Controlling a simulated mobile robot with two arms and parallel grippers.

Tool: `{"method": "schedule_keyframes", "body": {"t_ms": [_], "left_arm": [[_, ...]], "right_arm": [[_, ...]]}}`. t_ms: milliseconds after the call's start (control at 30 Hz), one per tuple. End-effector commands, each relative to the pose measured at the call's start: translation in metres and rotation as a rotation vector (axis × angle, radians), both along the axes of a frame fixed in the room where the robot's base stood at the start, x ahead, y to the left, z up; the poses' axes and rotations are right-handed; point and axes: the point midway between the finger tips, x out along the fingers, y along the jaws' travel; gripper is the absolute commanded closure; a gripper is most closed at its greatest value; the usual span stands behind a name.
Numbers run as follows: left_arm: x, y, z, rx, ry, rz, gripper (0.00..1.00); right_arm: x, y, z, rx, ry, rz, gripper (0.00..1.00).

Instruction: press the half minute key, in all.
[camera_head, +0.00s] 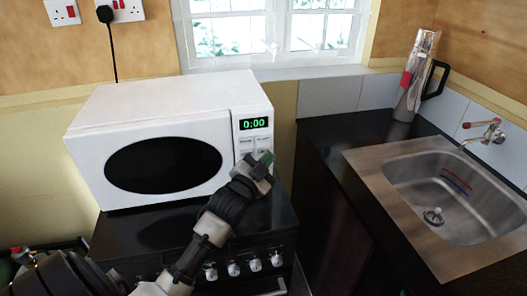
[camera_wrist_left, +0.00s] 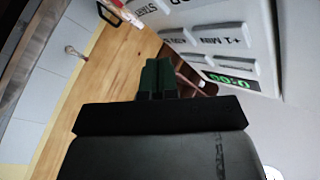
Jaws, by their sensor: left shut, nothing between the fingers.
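A white microwave (camera_head: 160,100) stands on a black stove, with a green display (camera_head: 254,123) reading 0:00 on its right-hand panel. In the left wrist view the panel appears upside down, with the display (camera_wrist_left: 228,82), a key marked +1 MIN (camera_wrist_left: 222,41), a key beside it with a partly legible label (camera_wrist_left: 174,36), and a START key (camera_wrist_left: 150,6). My left gripper (camera_head: 266,159) is shut and empty in front of the lower panel, covering some keys from the head view. Its green fingertips (camera_wrist_left: 158,66) appear apart from the keys; contact cannot be told exactly. My right gripper is not in view.
The stove (camera_head: 145,233) has several knobs along its front. To the right are a dark counter (camera_head: 335,135), a steel sink (camera_head: 440,190) with a tap (camera_head: 487,133), and a metallic flask (camera_head: 415,75). A window is behind the microwave.

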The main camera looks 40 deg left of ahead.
Motion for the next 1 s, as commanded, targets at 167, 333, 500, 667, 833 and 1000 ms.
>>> {"method": "schedule_keyframes", "body": {"t_ms": [167, 333, 500, 667, 833, 1000], "left_arm": [[0.0, 0.0, 0.0, 0.0, 0.0, 0.0, 1.0], [0.0, 0.0, 0.0, 0.0, 0.0, 0.0, 1.0], [0.0, 0.0, 0.0, 0.0, 0.0, 0.0, 1.0], [0.0, 0.0, 0.0, 0.0, 0.0, 0.0, 1.0], [0.0011, 0.0012, 0.0004, 0.0, 0.0, 0.0, 1.0], [0.0047, 0.0057, 0.0009, 0.0, 0.0, 0.0, 1.0]], "right_arm": [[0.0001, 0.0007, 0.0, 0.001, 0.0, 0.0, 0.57], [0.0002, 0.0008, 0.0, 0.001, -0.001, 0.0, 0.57], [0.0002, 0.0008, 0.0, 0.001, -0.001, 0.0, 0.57], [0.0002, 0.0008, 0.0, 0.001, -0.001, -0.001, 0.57], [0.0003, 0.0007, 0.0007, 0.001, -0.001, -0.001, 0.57], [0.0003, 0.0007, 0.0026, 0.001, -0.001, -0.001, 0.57]]}}
